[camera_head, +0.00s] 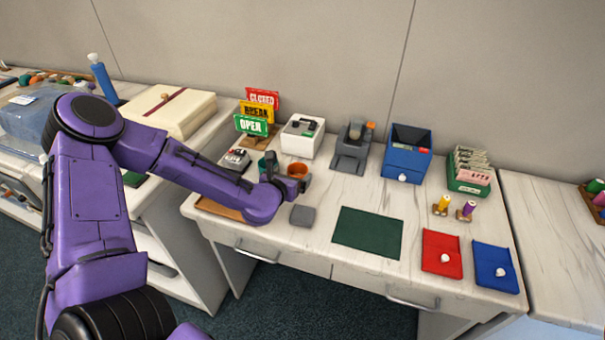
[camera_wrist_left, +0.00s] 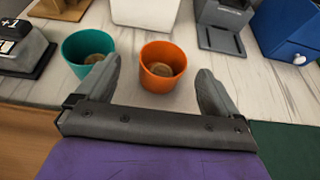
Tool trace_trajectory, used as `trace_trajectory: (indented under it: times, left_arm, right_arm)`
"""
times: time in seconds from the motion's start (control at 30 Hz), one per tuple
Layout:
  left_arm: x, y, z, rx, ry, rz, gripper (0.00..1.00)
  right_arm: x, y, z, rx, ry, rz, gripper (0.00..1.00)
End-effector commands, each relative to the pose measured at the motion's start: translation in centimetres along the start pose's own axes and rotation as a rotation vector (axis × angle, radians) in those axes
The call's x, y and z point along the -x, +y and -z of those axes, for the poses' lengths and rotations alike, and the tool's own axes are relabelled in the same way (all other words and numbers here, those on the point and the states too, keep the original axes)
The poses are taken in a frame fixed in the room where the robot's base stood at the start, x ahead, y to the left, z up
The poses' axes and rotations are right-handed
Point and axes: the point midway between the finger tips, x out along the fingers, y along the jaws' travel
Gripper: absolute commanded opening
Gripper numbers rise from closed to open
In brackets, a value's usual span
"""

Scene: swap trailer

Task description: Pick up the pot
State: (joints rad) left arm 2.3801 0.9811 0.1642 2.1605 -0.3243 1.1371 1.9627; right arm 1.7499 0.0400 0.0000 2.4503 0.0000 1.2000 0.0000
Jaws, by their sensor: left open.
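Two small pots stand upright on the white marbled desk: an orange pot (camera_head: 298,169) and, left of it, a teal pot (camera_head: 262,164). Both hold something brown inside. In the left wrist view the orange pot (camera_wrist_left: 161,68) is ahead between the spread fingers, with a gap on each side. The teal pot (camera_wrist_left: 88,50) is just beyond and left of the left finger. My left gripper (camera_head: 287,174) is open and empty, low over the desk in front of the pots. In the head view its fingers partly hide them. My right gripper is not in view.
A white box (camera_head: 302,138) and a grey device (camera_head: 352,150) stand behind the pots. A small grey block (camera_head: 303,215) lies in front. A blue bin (camera_head: 406,155) is to the right. The dark green mat (camera_head: 367,232) is bare.

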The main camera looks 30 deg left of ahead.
Motion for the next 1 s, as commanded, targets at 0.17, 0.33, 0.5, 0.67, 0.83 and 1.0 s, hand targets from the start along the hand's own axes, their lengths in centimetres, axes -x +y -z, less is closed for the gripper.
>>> trace_trajectory:
  times: [0.17,0.33,0.5,0.67,0.83,1.0]
  left_arm:
    - [-2.2,0.1,0.1,-0.003,0.001,-0.004,0.95]
    - [-5.2,-0.8,0.0,-0.006,0.001,0.0,0.95]
    - [-7.2,-0.8,0.0,-0.001,0.0,0.0,0.95]
    - [-7.3,-0.9,0.0,0.0,0.0,0.002,0.95]
    - [-7.2,-0.9,0.0,-0.001,0.0,0.002,0.53]
    - [-7.2,-0.9,0.0,-0.001,0.0,0.002,0.39]
  right_arm:
    - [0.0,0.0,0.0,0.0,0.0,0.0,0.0]
    - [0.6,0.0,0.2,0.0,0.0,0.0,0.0]
    - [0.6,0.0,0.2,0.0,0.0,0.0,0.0]
    - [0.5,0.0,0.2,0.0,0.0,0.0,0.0]
    - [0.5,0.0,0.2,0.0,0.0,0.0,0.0]
    - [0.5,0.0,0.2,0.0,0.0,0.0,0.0]
